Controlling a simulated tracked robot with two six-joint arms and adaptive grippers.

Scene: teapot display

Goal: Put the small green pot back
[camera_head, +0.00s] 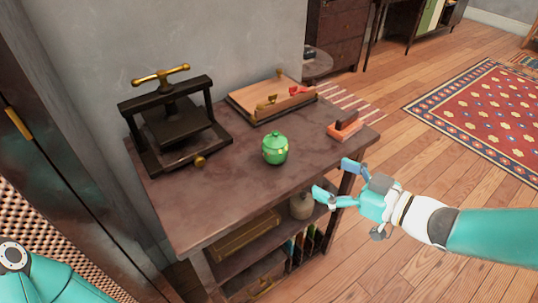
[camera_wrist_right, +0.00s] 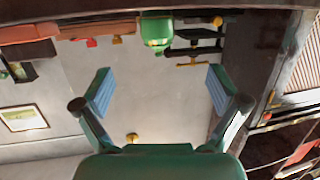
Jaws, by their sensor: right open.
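The small green pot (camera_head: 275,149), with a lid and knob, stands upright on the dark wooden table (camera_head: 235,195), near its middle. It also shows in the right wrist view (camera_wrist_right: 156,34), upside down at the top and beyond the fingertips. My right gripper (camera_head: 335,180) is open and empty beside the table's right front edge, to the right of the pot and apart from it. Its two spread fingers also show in the right wrist view (camera_wrist_right: 160,88). Of my left arm, only a teal part shows at the lower left, and its gripper is out of view.
A black press (camera_head: 174,128) with a brass handle stands at the table's back left. A wooden tray (camera_head: 262,100) lies at the back, and a small red-orange block (camera_head: 345,131) near the right edge. Shelves below hold books and a jar (camera_head: 301,206). The table's front is clear.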

